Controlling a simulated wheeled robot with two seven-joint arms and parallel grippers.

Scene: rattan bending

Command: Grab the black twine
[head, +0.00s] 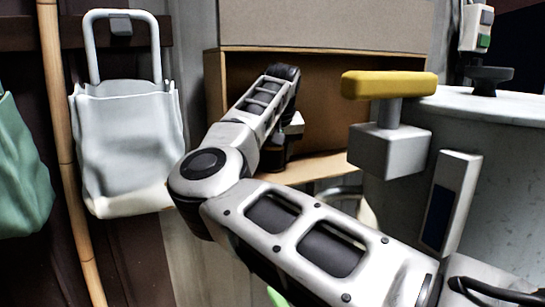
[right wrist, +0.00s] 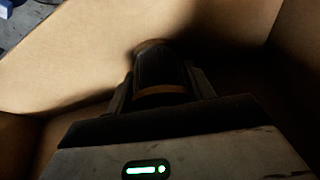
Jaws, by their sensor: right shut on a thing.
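The black twine (right wrist: 162,72) is a dark spool with tan ends in the right wrist view. My right gripper (right wrist: 163,92) is shut on it, with one finger on each side. In the head view, my right arm reaches into the brown open-fronted compartment (head: 325,95). There the right gripper (head: 290,128) is partly hidden behind my own wrist, and I cannot clearly make out the twine. My left gripper is not in view.
A white bag (head: 130,150) hangs at the left beside a bamboo pole (head: 62,130). A green bag (head: 20,175) hangs at the far left edge. A large grey metal drum (head: 490,190) with a yellow-handled lever (head: 390,85) stands close on the right.

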